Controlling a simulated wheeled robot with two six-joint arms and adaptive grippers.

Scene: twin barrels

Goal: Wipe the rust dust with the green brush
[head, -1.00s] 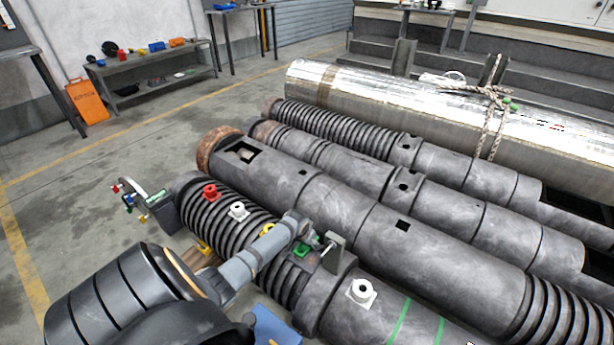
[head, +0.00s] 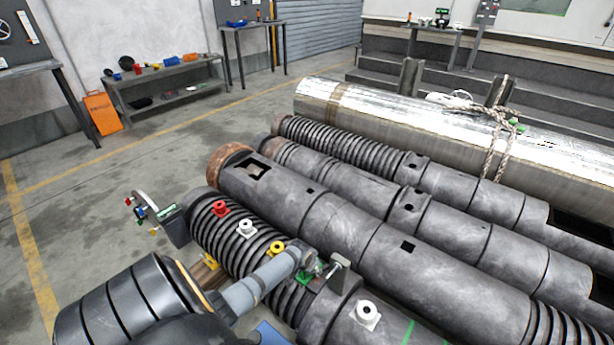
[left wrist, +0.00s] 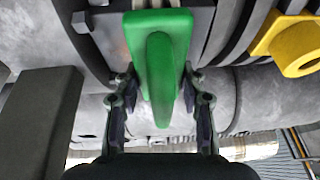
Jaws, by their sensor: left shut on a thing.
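My left gripper (left wrist: 160,108) is shut on a green handled piece, the green brush (left wrist: 158,65), with a finger on either side. In the head view the green brush (head: 309,270) shows only in part beyond my left gripper (head: 303,259), at the ribbed section of the nearest barrel (head: 340,301). I cannot tell whether it touches the barrel. A rust-brown ring (head: 228,157) circles the far end of the second barrel (head: 331,212). No loose rust dust can be made out. My right gripper is not in view.
Red (head: 221,208), white (head: 246,228) and yellow (head: 277,248) fittings stand on the nearest barrel, left of the green brush. Another white fitting (head: 367,314) is to its right. More barrels and a shiny pipe (head: 440,125) lie behind.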

